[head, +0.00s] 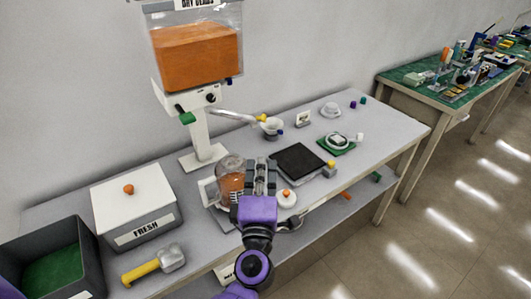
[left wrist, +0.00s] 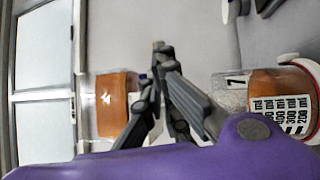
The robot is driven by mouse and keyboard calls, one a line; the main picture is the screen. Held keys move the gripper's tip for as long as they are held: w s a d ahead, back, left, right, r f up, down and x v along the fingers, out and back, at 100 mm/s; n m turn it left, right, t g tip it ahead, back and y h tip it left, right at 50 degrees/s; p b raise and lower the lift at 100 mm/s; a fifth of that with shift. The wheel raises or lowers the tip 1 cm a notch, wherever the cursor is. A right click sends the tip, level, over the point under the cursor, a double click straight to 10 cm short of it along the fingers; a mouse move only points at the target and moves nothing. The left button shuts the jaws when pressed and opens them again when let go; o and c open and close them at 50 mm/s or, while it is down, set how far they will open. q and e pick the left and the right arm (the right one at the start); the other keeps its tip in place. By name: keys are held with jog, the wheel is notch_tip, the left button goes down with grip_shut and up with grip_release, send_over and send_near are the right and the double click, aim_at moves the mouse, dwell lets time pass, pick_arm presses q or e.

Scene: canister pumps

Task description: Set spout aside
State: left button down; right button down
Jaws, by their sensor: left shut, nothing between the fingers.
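A slim grey tube that looks like the spout (head: 232,116) reaches right from the white dispenser stand (head: 200,132). A clear hopper of orange beads (head: 196,55) tops the stand. My left gripper (head: 264,165) is shut and empty, in front of the stand, beside a clear jar with orange contents (head: 230,178). In the left wrist view its closed fingers (left wrist: 160,52) hold nothing, and the graduated jar (left wrist: 280,98) is at right. My right gripper is not in view.
A white-lidded box marked FRESH (head: 138,202), a dark open bin (head: 88,262) and a yellow-handled scoop (head: 155,265) are at left. A black mat (head: 298,162) and an orange-knobbed lid (head: 286,198) lie right of the gripper. The table (head: 375,125) has clear room at right.

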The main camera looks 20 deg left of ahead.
pick_arm(q)
jog(key=x, duration=1.2)
jog(key=shift+w+p, duration=0.2)
jog(key=shift+p, duration=0.25)
jog(key=w+n+g+y, duration=0.1)
jog(key=w+y, duration=0.1)
jog(key=shift+w+n+y+b, duration=0.1)
jog(key=shift+n+y+b, duration=0.2)
jog(key=shift+b, duration=0.1)
